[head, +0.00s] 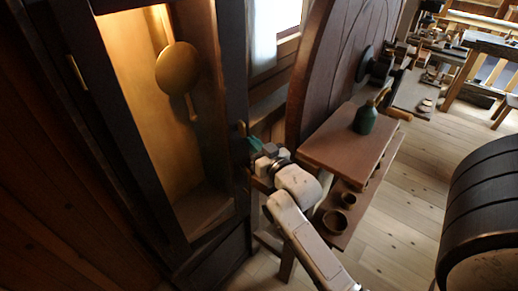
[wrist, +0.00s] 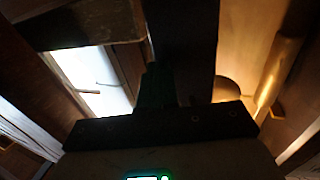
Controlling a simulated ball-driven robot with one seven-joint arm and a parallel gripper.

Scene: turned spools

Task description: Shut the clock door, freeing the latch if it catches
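The tall dark wooden clock case (head: 110,105) stands at the left of the head view. Its lit interior shows a round brass pendulum bob (head: 179,68), also partly visible in the wrist view (wrist: 226,90). A dark upright (head: 232,60) borders the opening on the right, with a small brass piece (head: 241,128) on it. I cannot tell whether this upright belongs to the door or the case. My gripper (head: 253,146) has green fingertips close to the upright's right edge. In the wrist view the fingers (wrist: 155,88) overlap the dark upright; contact and finger gap are unclear.
A small wooden bench (head: 340,145) with a green bottle (head: 366,118) stands right of my arm, with bowls (head: 335,221) on its lower shelf. A large round wooden disc (head: 335,60) rises behind it. A dark barrel (head: 485,215) is at right. Floor between is clear.

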